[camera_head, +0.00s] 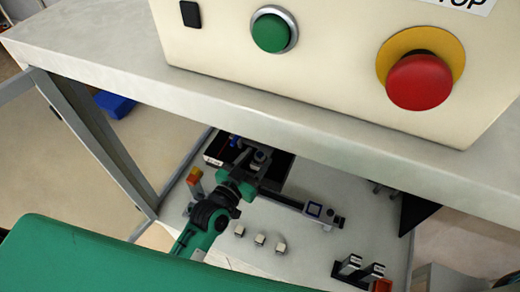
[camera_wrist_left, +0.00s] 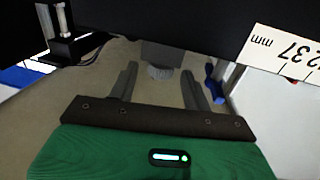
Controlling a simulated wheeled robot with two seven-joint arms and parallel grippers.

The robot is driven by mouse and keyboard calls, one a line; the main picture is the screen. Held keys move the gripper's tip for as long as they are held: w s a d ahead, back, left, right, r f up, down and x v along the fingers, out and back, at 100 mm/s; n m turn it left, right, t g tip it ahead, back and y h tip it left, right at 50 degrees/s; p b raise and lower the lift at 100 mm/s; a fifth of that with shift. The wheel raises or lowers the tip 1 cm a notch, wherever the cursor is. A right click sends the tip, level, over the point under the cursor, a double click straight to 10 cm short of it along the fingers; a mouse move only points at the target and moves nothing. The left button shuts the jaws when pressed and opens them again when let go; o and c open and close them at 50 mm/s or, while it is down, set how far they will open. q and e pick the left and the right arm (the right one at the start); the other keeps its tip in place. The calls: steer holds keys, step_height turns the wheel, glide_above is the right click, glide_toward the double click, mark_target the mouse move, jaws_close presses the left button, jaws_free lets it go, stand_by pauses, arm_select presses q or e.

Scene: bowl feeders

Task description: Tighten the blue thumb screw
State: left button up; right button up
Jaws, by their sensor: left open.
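A small blue part, which looks like the blue thumb screw (camera_head: 235,141), shows at the dark box on the lower shelf, just beyond my left gripper (camera_head: 246,158). In the left wrist view a blue knob-like part (camera_wrist_left: 212,84) sits just right of the right finger, outside the jaws. My left gripper (camera_wrist_left: 159,72) is open there. A grey ribbed round knob (camera_wrist_left: 160,72) under a grey block shows between the fingertips; I cannot tell whether they touch it. My right gripper is not in view.
A tabletop (camera_head: 300,120) with a control box (camera_head: 330,60) overhangs the shelf. A ruler-like bar (camera_head: 312,209), several small blocks (camera_head: 260,240) and two metallic cylinders (camera_head: 350,264) are on the shelf.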

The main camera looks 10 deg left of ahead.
arm_select(q)
steer(key=shift+p+x, duration=0.3)
steer(key=shift+x, duration=1)
steer(key=shift+c, duration=0.2)
steer(key=c, duration=0.9)
steer(key=shift+m+g+h+b, duration=0.8)
steer(key=shift+m+h+b, duration=0.3)
steer(key=shift+h+b, duration=0.45)
steer(key=m+g+h+b, duration=0.2)
steer(key=b, duration=0.1)
steer(key=shift+r+h+b, duration=0.1)
steer(key=shift+h+b, duration=0.25)
steer(key=shift+b, duration=0.05)
steer(key=o, duration=0.9)
steer(key=shift+o, duration=0.2)
steer(key=shift+a, duration=0.1)
